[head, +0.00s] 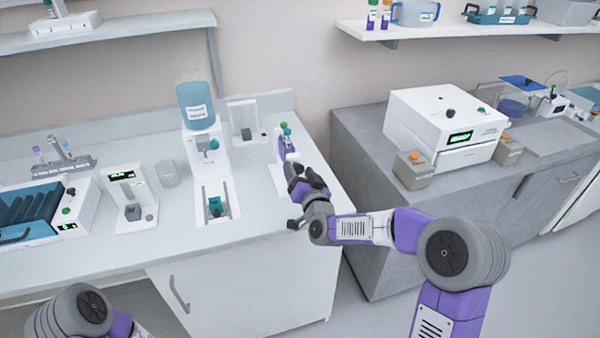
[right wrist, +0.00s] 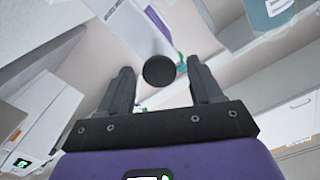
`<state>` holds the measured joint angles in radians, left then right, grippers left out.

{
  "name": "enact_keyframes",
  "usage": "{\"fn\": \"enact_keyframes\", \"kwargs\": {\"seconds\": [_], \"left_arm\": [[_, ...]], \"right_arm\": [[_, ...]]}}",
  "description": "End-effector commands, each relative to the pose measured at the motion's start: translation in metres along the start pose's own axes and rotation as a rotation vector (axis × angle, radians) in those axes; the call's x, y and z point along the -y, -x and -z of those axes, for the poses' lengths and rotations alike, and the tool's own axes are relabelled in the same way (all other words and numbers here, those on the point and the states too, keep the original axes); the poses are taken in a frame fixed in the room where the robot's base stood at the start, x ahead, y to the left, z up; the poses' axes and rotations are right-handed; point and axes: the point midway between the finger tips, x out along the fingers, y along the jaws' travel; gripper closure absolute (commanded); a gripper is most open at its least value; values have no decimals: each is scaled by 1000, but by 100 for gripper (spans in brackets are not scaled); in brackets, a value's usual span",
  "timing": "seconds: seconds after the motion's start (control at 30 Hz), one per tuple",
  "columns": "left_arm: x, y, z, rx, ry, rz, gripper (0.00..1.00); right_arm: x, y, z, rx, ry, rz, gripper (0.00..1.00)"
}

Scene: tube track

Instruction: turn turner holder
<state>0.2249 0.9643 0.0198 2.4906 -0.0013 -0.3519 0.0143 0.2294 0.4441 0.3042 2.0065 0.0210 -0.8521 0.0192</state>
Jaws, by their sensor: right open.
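The turner holder seems to be the small white and purple stand (head: 286,149) with a green knob on top, at the right end of the white bench in the head view. My right gripper (head: 299,182) is just in front of it and covers its lower part. In the right wrist view the fingers of my right gripper (right wrist: 160,82) are apart. A round black knob (right wrist: 159,71) shows between or just beyond the fingertips, with a gap on each side. A white part with a purple edge is behind it. My left gripper is out of view.
A white dispenser with a blue tank (head: 197,106) stands left of the stand. A small white panel device (head: 243,118) is behind. A grey counter (head: 380,225) with a white box machine (head: 445,120) is to the right. The bench front between is clear.

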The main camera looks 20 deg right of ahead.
Motion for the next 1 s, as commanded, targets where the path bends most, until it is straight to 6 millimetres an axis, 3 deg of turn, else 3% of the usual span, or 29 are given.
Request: {"fn": "enact_keyframes", "kwargs": {"seconds": [0.5,1.0], "left_arm": [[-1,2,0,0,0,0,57],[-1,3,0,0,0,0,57]], "right_arm": [[0,66,1,0,2,0,35],[0,74,0,-1,1,0,35]]}}
